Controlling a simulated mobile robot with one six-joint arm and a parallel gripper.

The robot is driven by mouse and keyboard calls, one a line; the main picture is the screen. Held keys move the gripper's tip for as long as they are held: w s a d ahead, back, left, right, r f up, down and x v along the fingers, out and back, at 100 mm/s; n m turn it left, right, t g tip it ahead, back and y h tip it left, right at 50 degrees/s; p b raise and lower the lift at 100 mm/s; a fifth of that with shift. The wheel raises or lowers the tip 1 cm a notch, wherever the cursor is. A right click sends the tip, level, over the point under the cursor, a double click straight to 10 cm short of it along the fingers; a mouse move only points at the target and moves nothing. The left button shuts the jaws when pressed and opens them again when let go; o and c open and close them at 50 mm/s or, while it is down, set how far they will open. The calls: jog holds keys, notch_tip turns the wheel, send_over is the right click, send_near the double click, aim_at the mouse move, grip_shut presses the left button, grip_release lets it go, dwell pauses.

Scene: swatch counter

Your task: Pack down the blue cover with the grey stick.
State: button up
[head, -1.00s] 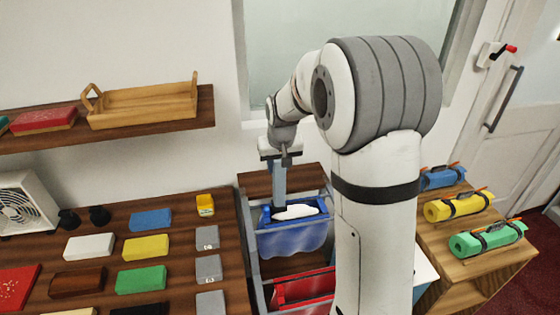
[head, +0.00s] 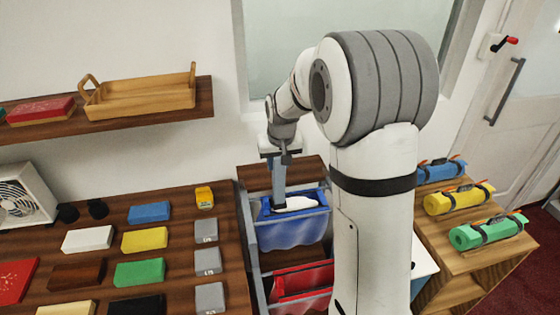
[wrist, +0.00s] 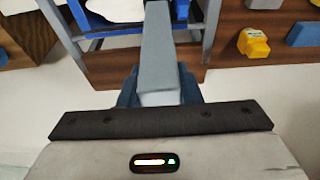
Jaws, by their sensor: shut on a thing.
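My gripper (head: 280,160) is shut on the grey stick (head: 279,183), which points down. In the wrist view the stick (wrist: 157,50) runs away from between the dark blue fingers. The blue cover (head: 292,232) hangs in the upper bay of a grey rack, with a white piece (head: 295,203) showing in its open top. The stick's lower end is at the left of the white piece, inside the blue top edge. I cannot tell whether the tip touches the cover. The white piece (wrist: 115,8) shows at the top of the wrist view.
A red bin (head: 303,279) sits below in the grey rack (head: 247,235). A counter to the left holds several coloured swatches and grey blocks (head: 206,231). A shelf above carries a wooden tray (head: 140,98). Rolled bundles (head: 465,197) lie on a stand at right.

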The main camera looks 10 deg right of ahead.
aim_at(278, 182)
jog(key=shift+f+b, duration=3.1)
jog(key=shift+f, duration=0.95)
jog(key=shift+r, duration=0.15)
jog(key=shift+r+p, duration=3.5)
jog(key=shift+r, duration=1.95)
